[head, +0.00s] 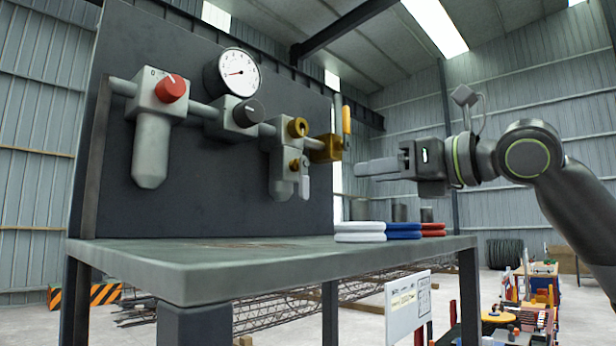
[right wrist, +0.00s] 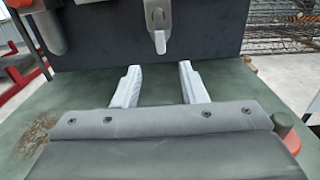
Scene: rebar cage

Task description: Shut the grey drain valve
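The grey drain valve lever (head: 305,188) hangs down beside the lower end of a grey bowl, under a small brass knob (head: 295,166) on the board's pipe line. What looks like the same grey lever (right wrist: 160,42) hangs at the top centre of the right wrist view, ahead of the fingers. My right gripper (head: 358,168) is to the right of the lever and a little higher in the head view, apart from it. In the right wrist view its two fingers (right wrist: 160,68) are spread with nothing between them. My left gripper is not in view.
The dark board (head: 225,185) also carries a red knob (head: 170,88), a gauge (head: 238,72), a black knob (head: 248,113) and a yellow-handled brass valve (head: 326,148). Folded white (head: 358,232), blue (head: 402,230) and red (head: 433,229) cloths lie on the bench (head: 250,262). The bench front is clear.

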